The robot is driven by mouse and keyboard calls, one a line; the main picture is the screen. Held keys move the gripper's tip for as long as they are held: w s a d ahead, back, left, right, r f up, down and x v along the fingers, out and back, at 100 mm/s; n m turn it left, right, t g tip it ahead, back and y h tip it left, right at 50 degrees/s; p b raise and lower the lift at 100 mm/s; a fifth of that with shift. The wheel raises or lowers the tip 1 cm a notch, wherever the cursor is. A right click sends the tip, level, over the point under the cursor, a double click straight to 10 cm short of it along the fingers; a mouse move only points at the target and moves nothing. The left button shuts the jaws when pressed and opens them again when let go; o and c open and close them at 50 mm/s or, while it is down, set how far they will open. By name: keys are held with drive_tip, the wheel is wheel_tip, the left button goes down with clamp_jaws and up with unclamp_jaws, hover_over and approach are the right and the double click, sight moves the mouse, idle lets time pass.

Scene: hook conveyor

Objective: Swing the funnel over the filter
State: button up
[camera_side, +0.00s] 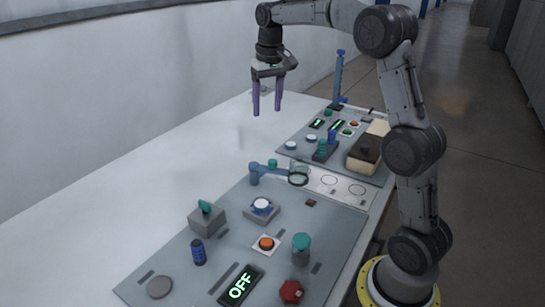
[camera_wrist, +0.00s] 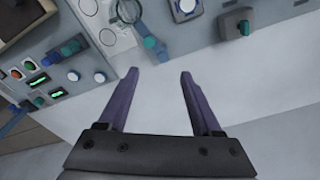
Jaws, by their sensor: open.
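A clear, dark-rimmed funnel ring (camera_side: 298,173) sits at the end of a blue swing arm (camera_side: 270,171) with a teal knob (camera_side: 272,163). In the wrist view the funnel (camera_wrist: 128,11) and teal knob (camera_wrist: 150,42) are at the top, left of centre. A white strip (camera_side: 342,194) beside the funnel carries printed circles; I cannot tell which thing is the filter. My gripper (camera_side: 266,112) is open and empty, pointing down, high above the table and clear of the swing arm. In the wrist view its purple fingers (camera_wrist: 159,74) are wide apart.
A near panel (camera_side: 225,222) holds a grey box with a teal handle (camera_side: 206,216), a blue cylinder (camera_side: 198,252), a teal-lidded jar (camera_side: 301,250) and an OFF display (camera_side: 240,287). A far panel (camera_side: 290,152) has buttons and a blue post (camera_side: 338,75). The white table's left side is free.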

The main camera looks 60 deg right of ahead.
drive_tip(key=g, duration=0.1)
approach(273, 160)
drive_tip(key=shift+m, duration=0.3)
wheel_tip(273, 160, down, 8)
drive_tip(key=shift+f, duration=0.25)
clamp_jaws()
drive_tip(key=shift+r, duration=0.1)
idle(1.2)
